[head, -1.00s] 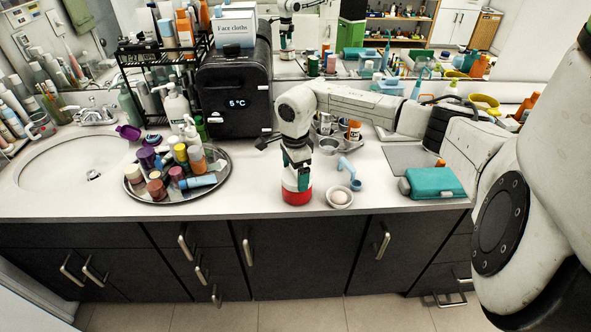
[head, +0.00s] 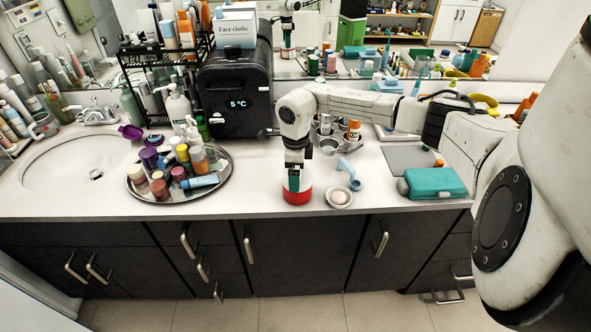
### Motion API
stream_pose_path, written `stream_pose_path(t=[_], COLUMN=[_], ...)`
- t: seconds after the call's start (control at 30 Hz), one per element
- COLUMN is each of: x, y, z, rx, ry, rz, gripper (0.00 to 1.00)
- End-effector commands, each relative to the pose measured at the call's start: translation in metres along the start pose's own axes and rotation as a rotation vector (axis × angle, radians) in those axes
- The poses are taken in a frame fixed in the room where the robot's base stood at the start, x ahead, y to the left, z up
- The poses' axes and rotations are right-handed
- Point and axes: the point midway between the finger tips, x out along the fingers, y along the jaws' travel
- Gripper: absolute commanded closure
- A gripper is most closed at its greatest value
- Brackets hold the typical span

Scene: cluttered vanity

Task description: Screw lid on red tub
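The red tub (head: 298,198) stands upright on the counter near its front edge, a little right of the middle of the counter's left half. A pale area shows at the top of the tub; I cannot tell whether it is the lid or the tub's inside. My gripper (head: 294,186) points straight down at the top of the tub, its dark and teal fingers in front of the pale area. The fingers overlap in this view, so their opening and any grip on the lid are hidden.
A small white bowl (head: 330,201) with a round pale thing sits close right of the tub, with a light-blue item (head: 349,172) behind it. A teal case (head: 434,183) lies further right. A crowded round tray (head: 222,188) is left. Some counter is clear between tray and tub.

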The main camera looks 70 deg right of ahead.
Motion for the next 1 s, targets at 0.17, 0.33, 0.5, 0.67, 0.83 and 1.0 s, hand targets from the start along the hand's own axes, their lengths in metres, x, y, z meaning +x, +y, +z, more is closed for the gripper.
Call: stream_pose_path(t=[0.17, 0.33, 0.5, 0.67, 0.83, 1.0], x=[-0.0016, -0.0053, -0.0049, -0.0023, -0.0015, -0.0046], y=[-0.0005, -0.0011, -0.0019, -0.0024, -0.0025, -0.0028], z=[0.0006, 0.0005, 0.0003, 0.0004, 0.0004, 0.0001], rx=[0.0, 0.128, 0.323, 0.398, 0.398, 0.452], ry=[-0.002, -0.001, -0.001, -0.003, -0.003, -0.002], rz=[-0.001, 0.0, 0.001, 0.0, 0.0, 0.0], gripper=[0.42, 0.42, 0.42, 0.42, 0.42, 0.42])
